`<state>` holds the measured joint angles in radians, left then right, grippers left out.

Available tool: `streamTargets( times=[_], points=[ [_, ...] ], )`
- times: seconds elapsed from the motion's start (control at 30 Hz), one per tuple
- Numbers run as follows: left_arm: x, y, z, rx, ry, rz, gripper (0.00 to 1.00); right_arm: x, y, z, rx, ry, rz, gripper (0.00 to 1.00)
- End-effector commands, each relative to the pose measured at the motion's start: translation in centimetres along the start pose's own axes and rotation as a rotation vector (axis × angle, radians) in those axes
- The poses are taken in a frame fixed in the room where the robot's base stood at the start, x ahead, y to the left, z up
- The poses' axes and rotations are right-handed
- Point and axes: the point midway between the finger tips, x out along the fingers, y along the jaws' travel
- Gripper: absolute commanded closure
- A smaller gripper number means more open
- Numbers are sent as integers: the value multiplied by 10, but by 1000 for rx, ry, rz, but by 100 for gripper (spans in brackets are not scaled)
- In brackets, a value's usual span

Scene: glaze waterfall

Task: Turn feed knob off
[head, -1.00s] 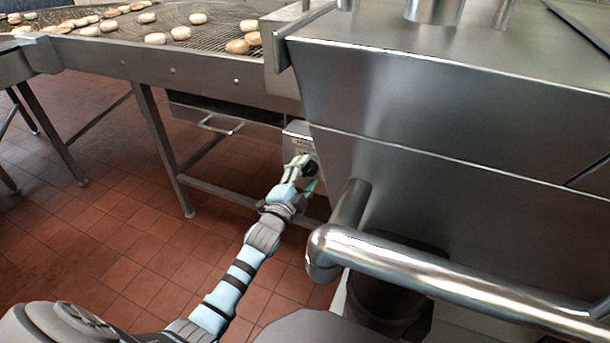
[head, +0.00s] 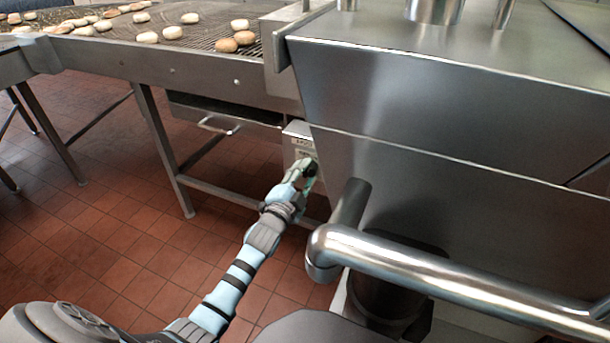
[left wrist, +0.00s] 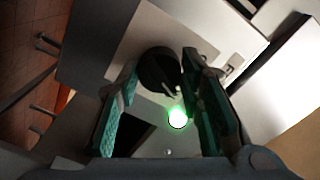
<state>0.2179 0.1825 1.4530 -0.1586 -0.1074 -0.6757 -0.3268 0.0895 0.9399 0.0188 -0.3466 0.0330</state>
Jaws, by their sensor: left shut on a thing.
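The feed knob (left wrist: 158,68) is round and black, on the face of a grey control box (head: 298,142) beside the large steel housing. In the left wrist view it lies at the ends of my left gripper's teal-padded fingers. My left gripper (head: 307,172) reaches the box from below left and is shut on the knob. A green light (left wrist: 178,117) glows on the panel close to the knob. In the head view the fingers largely hide the knob, and its exact setting cannot be told. My right gripper is not in view.
A conveyor (head: 110,52) carrying several round dough pieces runs at the back left, with its legs on the red tiled floor. The steel housing (head: 430,110) and a thick pipe rail (head: 430,270) stand right of my left arm. Open floor lies to the left.

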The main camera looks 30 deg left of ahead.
Motion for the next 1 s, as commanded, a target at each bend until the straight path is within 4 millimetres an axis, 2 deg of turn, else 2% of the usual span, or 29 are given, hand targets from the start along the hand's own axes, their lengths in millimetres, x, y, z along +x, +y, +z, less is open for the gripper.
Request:
streamTargets(
  times=[0.7,1.0],
  points=[
    [0,3,1,-623,-3,2,94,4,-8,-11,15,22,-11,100],
    [0,3,1,-840,-3,2,94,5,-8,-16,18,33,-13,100]
  ],
)
